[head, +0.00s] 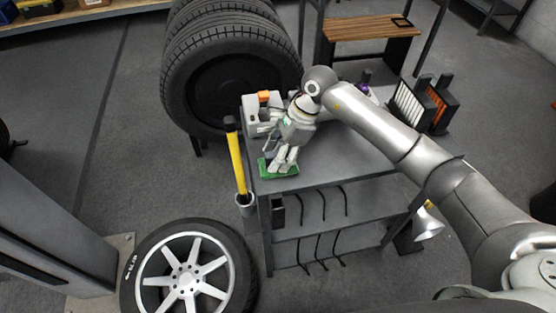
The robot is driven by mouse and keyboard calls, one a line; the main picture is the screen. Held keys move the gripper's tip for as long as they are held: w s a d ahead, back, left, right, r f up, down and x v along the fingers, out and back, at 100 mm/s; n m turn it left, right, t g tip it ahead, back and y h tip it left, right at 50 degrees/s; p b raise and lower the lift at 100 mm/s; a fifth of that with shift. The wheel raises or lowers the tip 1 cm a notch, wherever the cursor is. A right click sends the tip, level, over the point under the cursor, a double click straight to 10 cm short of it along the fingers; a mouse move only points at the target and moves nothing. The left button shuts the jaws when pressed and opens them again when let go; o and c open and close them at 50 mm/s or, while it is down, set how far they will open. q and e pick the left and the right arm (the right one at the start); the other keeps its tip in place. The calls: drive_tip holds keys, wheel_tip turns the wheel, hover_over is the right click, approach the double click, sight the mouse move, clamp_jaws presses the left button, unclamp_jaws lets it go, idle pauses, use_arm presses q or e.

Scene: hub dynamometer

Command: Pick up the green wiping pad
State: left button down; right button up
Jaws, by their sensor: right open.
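The green wiping pad (266,171) lies flat on the grey top of the cart, at its near left corner. My right gripper (279,169) points down right over the pad, its fingers covering part of it. The gripper is open; whether the fingertips touch the pad cannot be told from this view. My left gripper does not show.
A light grey box with an orange part (264,97) stands behind the gripper on the cart (345,165). A yellow-and-black handle (236,160) rises at the cart's left edge. Stacked tyres (185,75) stand behind; a wheel (190,275) lies at front left.

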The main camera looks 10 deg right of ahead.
sight(274, 154)
drive_tip(key=shift+c, duration=1.3)
clamp_jaws()
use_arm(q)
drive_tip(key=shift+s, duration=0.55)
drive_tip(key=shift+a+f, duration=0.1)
use_arm(e)
drive_tip(key=shift+r, duration=0.15)
drive_tip(key=shift+r+b, duration=0.35)
drive_tip(key=shift+r, duration=0.1)
wheel_tip(274, 154, up, 2)
drive_tip(key=shift+s+r+b, duration=0.15)
drive_tip(key=shift+r+b, duration=0.05)
drive_tip(key=shift+b, duration=0.25)
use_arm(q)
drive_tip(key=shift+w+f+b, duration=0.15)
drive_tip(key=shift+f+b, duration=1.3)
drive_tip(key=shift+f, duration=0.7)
use_arm(e)
drive_tip(key=s+r, duration=0.9)
drive_tip(key=s, duration=0.4)
drive_tip(key=shift+s+a+r, duration=0.25)
drive_tip(key=shift+s+r, duration=0.05)
drive_tip(key=shift+s, duration=0.05)
